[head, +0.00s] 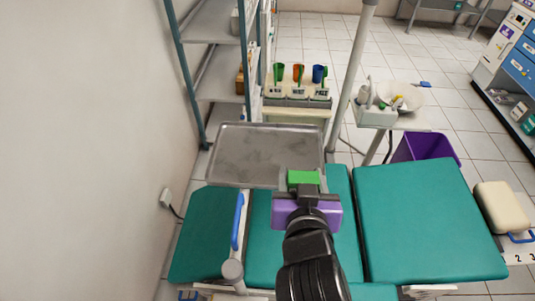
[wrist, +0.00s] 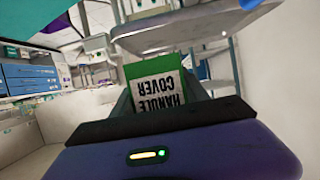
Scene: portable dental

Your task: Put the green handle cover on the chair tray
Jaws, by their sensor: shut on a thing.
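My gripper (head: 303,187) is shut on the green handle cover (head: 303,177), over the teal chair near the tray's front right corner in the head view. In the wrist view the handle cover (wrist: 138,70) stands up between the fingers, its white "HANDLE COVER" label upside down. The chair tray (head: 262,150) is a bare grey metal tray beyond the chair. The tray (wrist: 190,32) also shows behind the cover in the wrist view. I cannot tell how high the cover is above it.
A pole (head: 348,80) rises right of the tray. A shelf rack (head: 210,60) stands at the left by the wall. Behind the tray are green, orange and blue cups in labelled holders (head: 298,90). A basin (head: 398,97) and purple bin (head: 428,147) are at the right.

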